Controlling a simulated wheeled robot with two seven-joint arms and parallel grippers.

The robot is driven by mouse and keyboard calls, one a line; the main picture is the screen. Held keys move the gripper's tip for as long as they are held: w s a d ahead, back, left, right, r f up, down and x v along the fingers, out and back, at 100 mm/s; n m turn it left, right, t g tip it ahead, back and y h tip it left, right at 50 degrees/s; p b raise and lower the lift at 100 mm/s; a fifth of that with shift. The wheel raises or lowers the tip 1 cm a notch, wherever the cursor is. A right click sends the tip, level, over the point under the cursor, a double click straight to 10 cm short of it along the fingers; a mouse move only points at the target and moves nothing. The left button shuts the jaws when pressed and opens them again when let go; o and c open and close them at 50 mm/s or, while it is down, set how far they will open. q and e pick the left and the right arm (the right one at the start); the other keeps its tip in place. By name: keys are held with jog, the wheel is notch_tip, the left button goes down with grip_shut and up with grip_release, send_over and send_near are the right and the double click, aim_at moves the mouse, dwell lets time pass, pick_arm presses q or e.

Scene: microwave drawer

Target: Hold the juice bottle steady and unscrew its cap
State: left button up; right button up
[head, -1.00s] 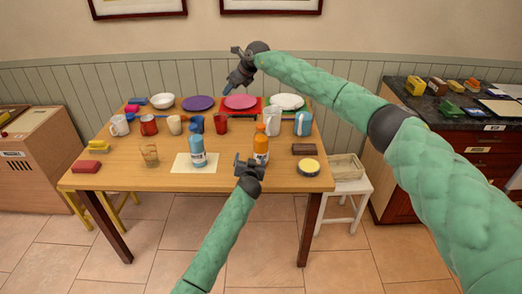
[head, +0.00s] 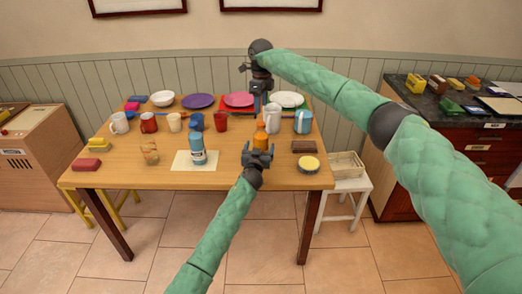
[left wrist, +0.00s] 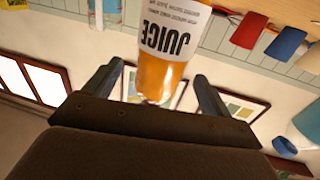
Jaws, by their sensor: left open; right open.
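The orange juice bottle (head: 261,133) stands upright on the wooden table, right of the middle. Its lower part is hidden behind my left gripper (head: 258,152) in the head view. In the left wrist view the bottle (left wrist: 164,70), with its white JUICE label, appears upside down between the spread fingers of my left gripper (left wrist: 155,88). That gripper is open, and contact cannot be made out. My right gripper (head: 258,103) is open and points down, above the bottle in the picture and apart from it. The cap is too small to make out.
A blue bottle (head: 198,150) stands on a white sheet (head: 180,162) to the left. A white pitcher (head: 273,118) is close behind the juice bottle. A dark brown block (head: 304,146) and a yellow-topped round item (head: 308,162) lie to the right. Mugs and plates fill the back.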

pick_arm(q)
jog(key=shift+w+d, duration=0.15)
jog(key=shift+w, duration=0.9)
jog(key=shift+w+d, duration=0.15)
jog(key=shift+w, duration=0.85)
